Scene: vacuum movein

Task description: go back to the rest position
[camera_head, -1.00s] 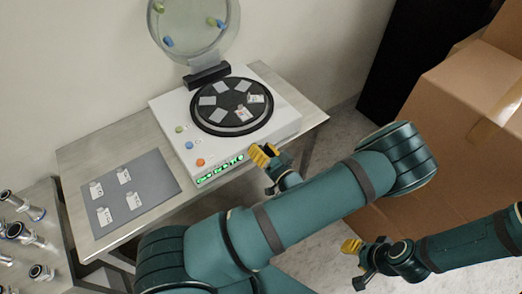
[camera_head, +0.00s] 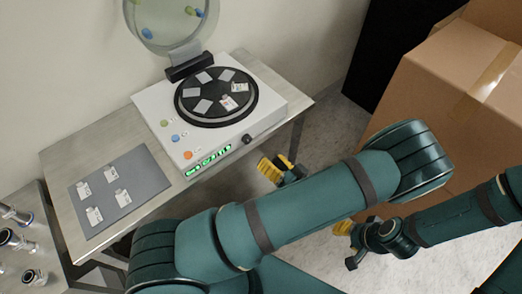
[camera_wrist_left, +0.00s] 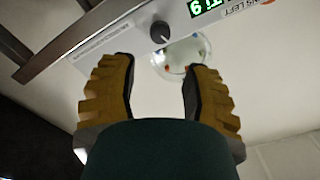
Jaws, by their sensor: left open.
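My left gripper (camera_head: 277,168) has yellow padded fingers and hangs just off the front right edge of the table in the head view. In the left wrist view its two fingers (camera_wrist_left: 158,95) stand wide apart with nothing between them. The machine's front, with its dark knob (camera_wrist_left: 160,32) and green display (camera_wrist_left: 208,6), shows beyond the fingers. My right gripper (camera_head: 348,245) is low at the right in the head view, over the floor. Its fingers are small and partly hidden, so I cannot tell its opening.
The white machine (camera_head: 262,92) stands on the table with its round lid raised, small cards on its dark disc (camera_head: 191,93). A grey mat (camera_head: 146,170) holds several small labelled items. Metal fittings (camera_head: 12,238) stand at lower left. Cardboard boxes (camera_head: 430,95) stand at right.

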